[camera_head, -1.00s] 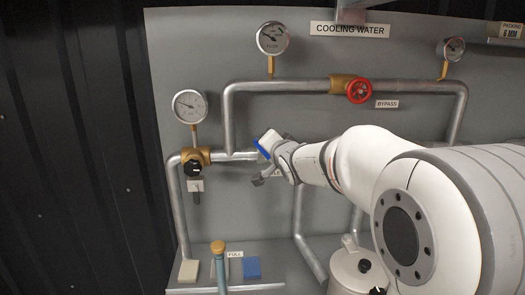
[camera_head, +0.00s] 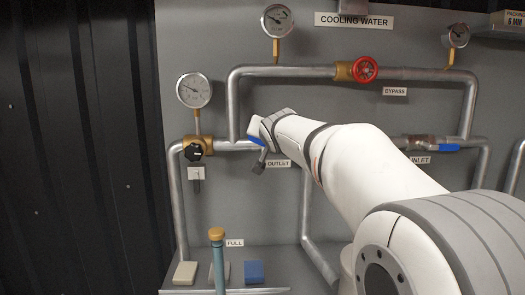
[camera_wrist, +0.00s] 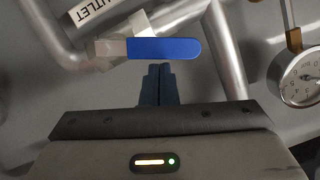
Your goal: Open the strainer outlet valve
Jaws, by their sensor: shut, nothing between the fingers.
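The outlet valve has a flat blue lever handle (camera_wrist: 165,48), which lies level across the upper middle of the wrist view. Its metal valve body (camera_wrist: 112,48) is at the handle's left end, by a partly cut-off label that ends in "UTLET". My gripper (camera_wrist: 159,70) is shut and empty, its fingertips just below the handle in that view. I cannot tell whether they touch it. In the head view, a bit of blue handle (camera_head: 256,141) shows beside my gripper (camera_head: 259,168), above the OUTLET label (camera_head: 278,163). My arm hides most of the valve there.
A red bypass handwheel (camera_head: 365,69) is on the upper pipe. A black knob (camera_head: 194,153) is to the left, below a gauge (camera_head: 194,90). A blue inlet handle (camera_head: 447,148) is at right. A blue block (camera_head: 254,271) and a bottle-like item (camera_head: 217,260) stand low at left.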

